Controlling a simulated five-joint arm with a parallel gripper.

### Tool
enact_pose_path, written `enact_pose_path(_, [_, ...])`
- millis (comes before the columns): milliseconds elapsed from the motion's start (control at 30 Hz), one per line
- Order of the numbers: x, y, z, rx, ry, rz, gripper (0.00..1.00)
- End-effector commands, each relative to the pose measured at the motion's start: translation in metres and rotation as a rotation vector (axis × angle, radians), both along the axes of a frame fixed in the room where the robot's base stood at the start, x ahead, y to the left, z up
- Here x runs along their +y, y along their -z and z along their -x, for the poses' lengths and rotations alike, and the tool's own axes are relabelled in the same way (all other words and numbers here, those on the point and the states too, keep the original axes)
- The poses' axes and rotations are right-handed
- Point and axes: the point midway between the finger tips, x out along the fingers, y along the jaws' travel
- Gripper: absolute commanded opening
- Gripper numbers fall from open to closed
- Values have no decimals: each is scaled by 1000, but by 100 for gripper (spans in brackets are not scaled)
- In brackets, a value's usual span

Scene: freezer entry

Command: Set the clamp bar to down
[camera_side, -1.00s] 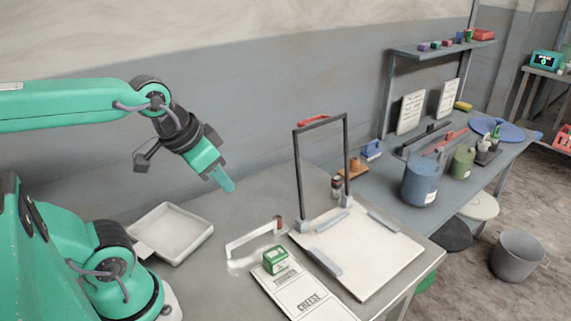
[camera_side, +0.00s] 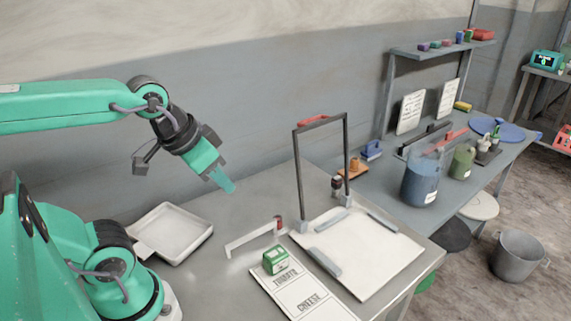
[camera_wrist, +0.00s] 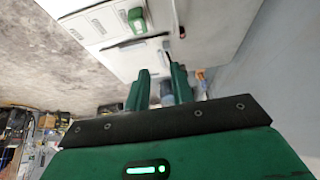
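A dark rectangular frame (camera_side: 297,175), which looks like the clamp bar, stands upright on a white board (camera_side: 375,262) at the table's right side. Its feet sit in light blocks on the board, and a red grip (camera_side: 313,120) shows at its top. My gripper (camera_side: 226,184) hangs above the table, left of the frame and well apart from it, pointing down and right. In the wrist view my gripper's two green fingers (camera_wrist: 160,75) are apart with nothing held between them. The frame is hard to make out in that view.
A pale bar with a red end (camera_side: 252,238) lies left of the board. A green box (camera_side: 275,260) sits on a card (camera_side: 302,296) marked tomato and cheese. A white tray (camera_side: 172,233) is at left. A blue container (camera_side: 420,181) stands on the right-hand table.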

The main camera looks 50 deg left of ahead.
Motion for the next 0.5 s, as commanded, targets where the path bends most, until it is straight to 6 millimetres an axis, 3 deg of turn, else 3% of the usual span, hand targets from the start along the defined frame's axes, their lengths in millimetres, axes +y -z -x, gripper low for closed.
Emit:
enact_pose_path(367, [0,0,0,0,0,0,24])
enact_pose_path(400, [0,0,0,0,0,0,22])
enact_pose_path(500, [0,-1,-1,1,-3,1,2])
